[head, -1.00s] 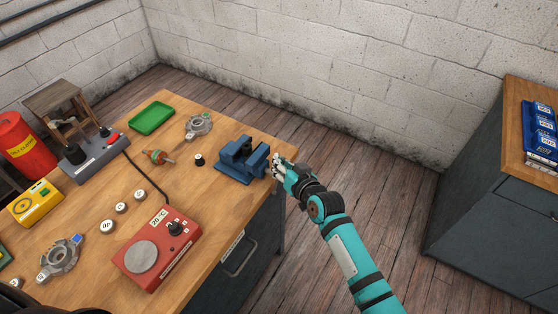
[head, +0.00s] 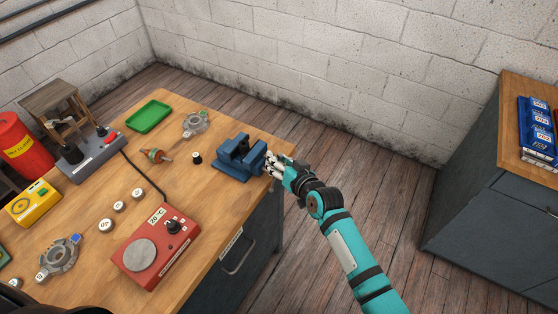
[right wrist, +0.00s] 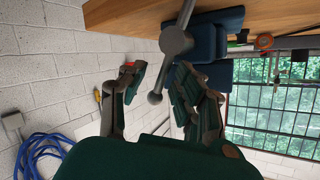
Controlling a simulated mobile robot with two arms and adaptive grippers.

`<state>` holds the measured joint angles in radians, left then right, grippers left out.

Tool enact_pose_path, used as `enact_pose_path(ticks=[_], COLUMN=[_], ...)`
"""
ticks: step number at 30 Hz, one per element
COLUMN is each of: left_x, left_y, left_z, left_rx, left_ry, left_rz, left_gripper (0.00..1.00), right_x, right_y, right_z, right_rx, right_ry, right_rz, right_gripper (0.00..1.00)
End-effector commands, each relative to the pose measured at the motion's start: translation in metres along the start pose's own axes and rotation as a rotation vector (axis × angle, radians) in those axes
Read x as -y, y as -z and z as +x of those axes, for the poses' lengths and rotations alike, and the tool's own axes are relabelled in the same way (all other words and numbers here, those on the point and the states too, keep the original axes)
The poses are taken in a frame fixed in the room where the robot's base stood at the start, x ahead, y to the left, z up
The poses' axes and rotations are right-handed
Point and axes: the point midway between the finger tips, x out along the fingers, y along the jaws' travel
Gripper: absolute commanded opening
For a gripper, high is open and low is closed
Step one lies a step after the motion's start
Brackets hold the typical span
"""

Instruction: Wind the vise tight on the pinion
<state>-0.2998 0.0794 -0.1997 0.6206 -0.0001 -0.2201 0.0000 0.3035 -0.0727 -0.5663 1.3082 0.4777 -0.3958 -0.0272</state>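The blue vise (head: 240,158) stands at the right edge of the workbench; its body also shows in the right wrist view (right wrist: 208,42). Its grey handle bar (right wrist: 166,72) runs from a round hub to a ball end in the right wrist view. My right gripper (head: 271,165) is at the vise's right side, beyond the bench edge. In the right wrist view its fingers (right wrist: 158,88) are apart, with the bar's ball end between them and no clear grip on it. My left gripper is not in view.
A green tray (head: 149,116), a grey housing (head: 195,124) and a red heater (head: 155,250) are also on the bench (head: 207,218). Floor is clear to the right.

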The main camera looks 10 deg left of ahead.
Motion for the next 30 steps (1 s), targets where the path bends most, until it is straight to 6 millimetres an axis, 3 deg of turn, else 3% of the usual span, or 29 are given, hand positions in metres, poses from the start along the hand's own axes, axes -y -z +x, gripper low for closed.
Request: enact_pose_path(ticks=[8, 21, 30], left_x=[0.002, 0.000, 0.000], left_y=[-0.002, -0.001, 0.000], left_z=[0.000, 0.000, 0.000], left_rx=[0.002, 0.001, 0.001], left_ry=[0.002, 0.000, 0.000], left_rz=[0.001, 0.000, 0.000], left_gripper=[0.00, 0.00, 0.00], right_x=[0.000, -0.001, -0.001], right_y=[0.000, -0.001, 0.000], right_z=[-0.017, -0.104, -0.121], right_rx=[-0.001, 0.000, 0.000], right_ry=[0.001, -0.001, -0.001], right_rz=[-0.001, -0.001, 0.000], right_gripper=[0.32, 0.32, 0.32])
